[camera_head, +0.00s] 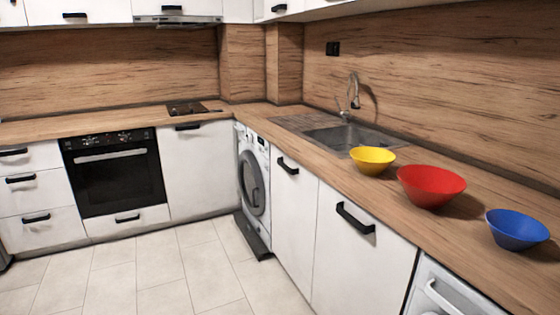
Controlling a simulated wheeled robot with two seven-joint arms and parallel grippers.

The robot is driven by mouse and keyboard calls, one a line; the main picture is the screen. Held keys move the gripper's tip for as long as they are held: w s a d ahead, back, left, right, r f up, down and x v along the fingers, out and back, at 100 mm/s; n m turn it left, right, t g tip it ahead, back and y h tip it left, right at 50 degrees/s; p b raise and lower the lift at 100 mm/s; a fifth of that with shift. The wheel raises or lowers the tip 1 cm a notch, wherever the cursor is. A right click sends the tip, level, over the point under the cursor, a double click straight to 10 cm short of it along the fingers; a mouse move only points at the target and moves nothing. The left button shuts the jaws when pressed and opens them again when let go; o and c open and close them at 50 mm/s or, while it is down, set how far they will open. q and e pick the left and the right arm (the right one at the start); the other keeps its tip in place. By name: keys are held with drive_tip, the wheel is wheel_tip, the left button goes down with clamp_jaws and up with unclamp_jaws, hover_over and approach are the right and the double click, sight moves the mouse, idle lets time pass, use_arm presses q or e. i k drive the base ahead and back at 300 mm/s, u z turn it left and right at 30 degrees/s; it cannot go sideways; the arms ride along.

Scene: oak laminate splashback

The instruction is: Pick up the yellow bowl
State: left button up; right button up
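The yellow bowl (372,161) stands upright on the wooden counter at the right, just in front of the sink's near end. Its inside looks empty. Neither of my grippers shows in the head view.
A larger red bowl (431,187) stands right of the yellow bowl, and a blue bowl (516,229) is farther right near the counter's front edge. Behind the yellow bowl are the sink (350,137) and a tall faucet (354,92). The tiled floor (180,268) in front is clear.

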sight(372, 163)
drive_tip(key=u, duration=0.8)
drive_tip(key=i, duration=3.7)
drive_tip(key=z, duration=2.5)
